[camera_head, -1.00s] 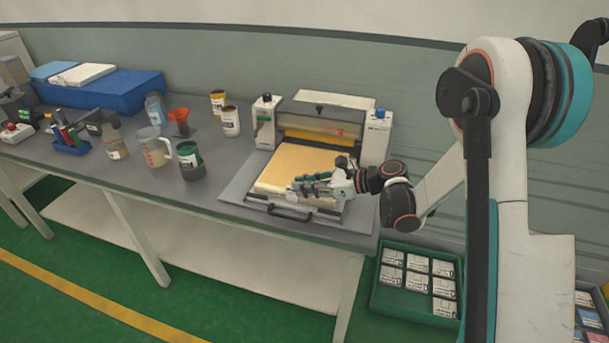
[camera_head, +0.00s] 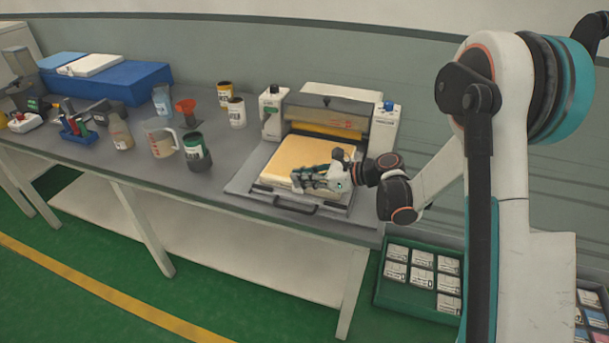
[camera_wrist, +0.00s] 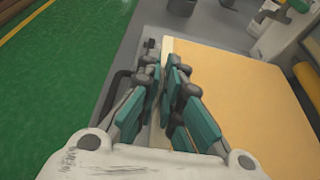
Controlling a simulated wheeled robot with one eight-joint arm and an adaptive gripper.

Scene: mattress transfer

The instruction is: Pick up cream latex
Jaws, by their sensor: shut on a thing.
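The cream latex (camera_head: 301,157) is a flat, pale yellow-cream slab lying on the tray of the white press machine in the head view. It also fills the right side of the wrist view (camera_wrist: 245,95). The slab still looks flat on the tray. The exact contact at the fingertips is partly hidden by the fingers.
The press (camera_head: 330,110) stands behind the slab, with a dark front handle (camera_head: 292,208) on its tray. Jars, a measuring cup (camera_head: 161,138) and a blue box (camera_head: 110,82) stand to the left on the grey table. A green crate (camera_head: 388,290) with white packs is at lower right.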

